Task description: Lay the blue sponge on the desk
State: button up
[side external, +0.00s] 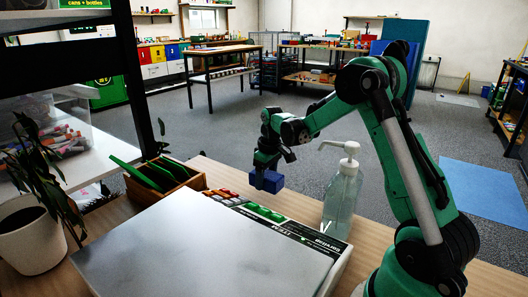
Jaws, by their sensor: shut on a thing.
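The blue sponge (266,181) is a small blue block held beneath my gripper (268,168). My gripper points down and is shut on the sponge. The sponge appears to be above the far edge of the wooden desk (205,168), behind the row of colored keys; I cannot tell its exact height. The fingertips are small and dark, and the sponge partly hides them.
A grey flat-topped machine (200,245) with red and green keys fills the desk's middle. A clear pump bottle (342,200) stands right of the sponge. A wooden box with green items (165,185) and a potted plant (32,235) stand left.

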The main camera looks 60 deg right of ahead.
aim_at(266, 187)
jog(key=shift+f, duration=1.55)
jog(key=shift+f, duration=0.15)
jog(key=o, duration=1.1)
